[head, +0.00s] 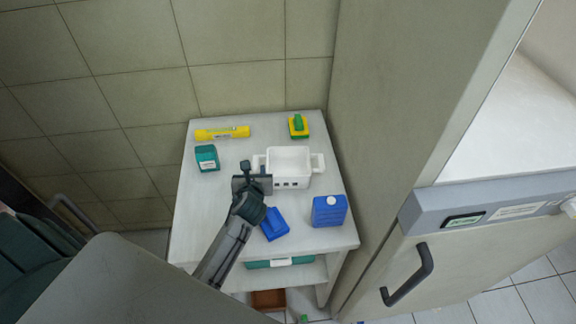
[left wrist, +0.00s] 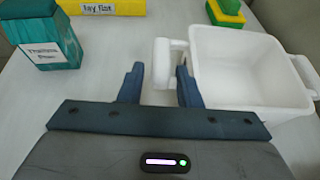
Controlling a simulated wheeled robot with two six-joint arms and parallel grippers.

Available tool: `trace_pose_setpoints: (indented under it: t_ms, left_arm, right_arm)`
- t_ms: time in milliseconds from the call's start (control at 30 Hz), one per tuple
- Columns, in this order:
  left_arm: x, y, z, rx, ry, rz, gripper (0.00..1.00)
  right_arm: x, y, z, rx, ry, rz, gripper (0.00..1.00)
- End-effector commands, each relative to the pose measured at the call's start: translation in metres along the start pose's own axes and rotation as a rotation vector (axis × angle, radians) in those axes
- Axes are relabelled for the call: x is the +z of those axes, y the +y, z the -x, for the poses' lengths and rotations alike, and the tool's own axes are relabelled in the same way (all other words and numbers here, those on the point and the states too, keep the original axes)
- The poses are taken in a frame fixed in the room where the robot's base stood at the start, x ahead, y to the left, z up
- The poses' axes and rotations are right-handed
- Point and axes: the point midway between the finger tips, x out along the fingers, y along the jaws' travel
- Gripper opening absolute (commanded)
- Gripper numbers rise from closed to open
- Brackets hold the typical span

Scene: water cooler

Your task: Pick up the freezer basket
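The freezer basket (head: 290,182) is a white open box with a handle on each side, upright on the light table. In the left wrist view the empty basket (left wrist: 240,92) fills the right side, with its near handle (left wrist: 165,50) toward me. My left gripper (head: 254,168) is at the basket's left side. In the left wrist view my left gripper (left wrist: 160,80) is open, its fingers apart and the handle just beyond and between their tips. The right finger is close to the basket wall; I cannot tell if they touch. My right gripper is not in view.
On the table (head: 205,215) are a yellow box (head: 222,133), teal carton (head: 207,158), green-yellow sponge (head: 298,126), blue jug (head: 329,211) and small blue item (head: 273,224). A tall grey panel (head: 385,130) stands right, beside a chest with a black handle (head: 410,276). A tiled wall is behind.

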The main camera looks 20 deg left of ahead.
Motion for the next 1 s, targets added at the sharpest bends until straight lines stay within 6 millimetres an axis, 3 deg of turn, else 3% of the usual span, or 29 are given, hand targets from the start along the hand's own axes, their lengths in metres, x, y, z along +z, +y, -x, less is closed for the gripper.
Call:
trace_pose_setpoints:
  t_ms: [133,400,567,600,867,1000]
  left_arm:
    - [0.001,0.000,-0.016,0.000,-0.001,-0.002,0.31]
    - [-0.001,0.000,-0.019,0.000,0.000,-0.001,0.31]
    - [-0.001,0.000,-0.019,0.000,0.000,-0.001,0.01]
    - [-0.001,0.000,-0.019,0.000,0.000,-0.001,0.00]
    - [0.001,0.000,-0.018,0.000,-0.001,0.000,0.00]
    - [0.015,0.000,-0.013,0.000,-0.004,0.002,0.00]
  right_arm:
    - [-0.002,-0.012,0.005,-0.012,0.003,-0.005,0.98]
    - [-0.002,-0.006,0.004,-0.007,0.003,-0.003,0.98]
    - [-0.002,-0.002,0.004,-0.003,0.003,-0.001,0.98]
    - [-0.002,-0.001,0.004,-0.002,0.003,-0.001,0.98]
    - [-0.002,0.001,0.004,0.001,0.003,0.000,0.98]
    - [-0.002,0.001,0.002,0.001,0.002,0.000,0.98]
